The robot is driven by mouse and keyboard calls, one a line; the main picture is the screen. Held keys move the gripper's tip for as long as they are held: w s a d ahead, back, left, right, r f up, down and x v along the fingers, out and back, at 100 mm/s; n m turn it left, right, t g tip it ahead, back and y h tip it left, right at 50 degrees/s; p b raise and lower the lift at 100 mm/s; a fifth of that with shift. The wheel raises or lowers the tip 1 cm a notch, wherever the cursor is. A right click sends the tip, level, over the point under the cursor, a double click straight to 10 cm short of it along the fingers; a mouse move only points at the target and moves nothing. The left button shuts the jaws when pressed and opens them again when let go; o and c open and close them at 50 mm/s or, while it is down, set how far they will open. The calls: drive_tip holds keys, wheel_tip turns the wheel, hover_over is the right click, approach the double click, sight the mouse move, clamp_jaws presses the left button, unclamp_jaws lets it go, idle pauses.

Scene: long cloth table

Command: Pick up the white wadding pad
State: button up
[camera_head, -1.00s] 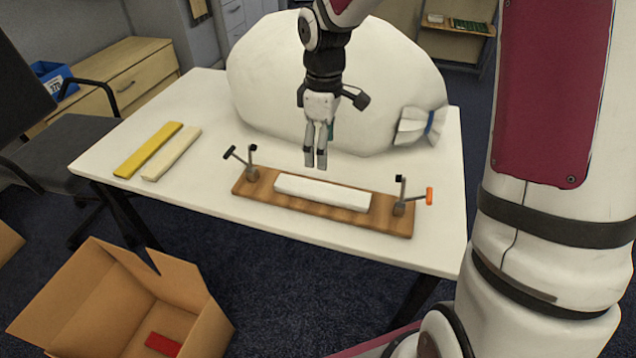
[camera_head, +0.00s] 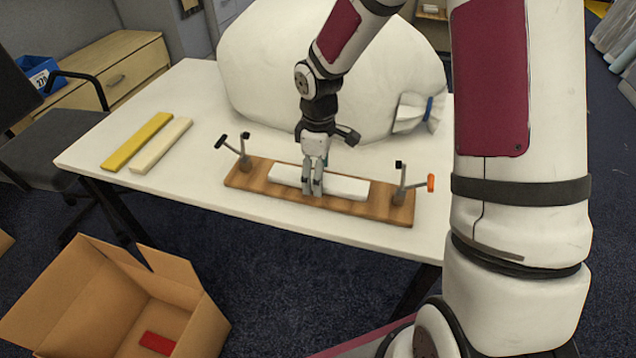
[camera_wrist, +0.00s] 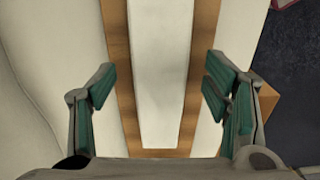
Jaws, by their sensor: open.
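The white wadding pad (camera_head: 345,187) is a long flat bar lying on a brown wooden board (camera_head: 245,181) on the table. In the wrist view the pad (camera_wrist: 160,70) runs lengthwise between my fingers, with the board (camera_wrist: 122,60) showing along both its sides. My gripper (camera_head: 312,190) points down over the middle of the pad and hides a little of it. In the wrist view my gripper (camera_wrist: 160,92) is open, with one green-lined finger on each side of the pad and a gap to it on both sides. I cannot tell whether the fingertips touch the board.
Upright clamps stand at the board's left (camera_head: 244,158) and right (camera_head: 402,182) ends. Yellow (camera_head: 136,141) and cream (camera_head: 160,145) bars lie on the table (camera_head: 200,120) at left. A large white bag (camera_head: 270,70) stands behind. An open cardboard box (camera_head: 80,290) holds a red block (camera_head: 157,343).

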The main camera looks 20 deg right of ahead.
drive_tip(key=shift+f, duration=0.4)
drive_tip(key=c, duration=1)
drive_tip(key=shift+c, duration=0.2)
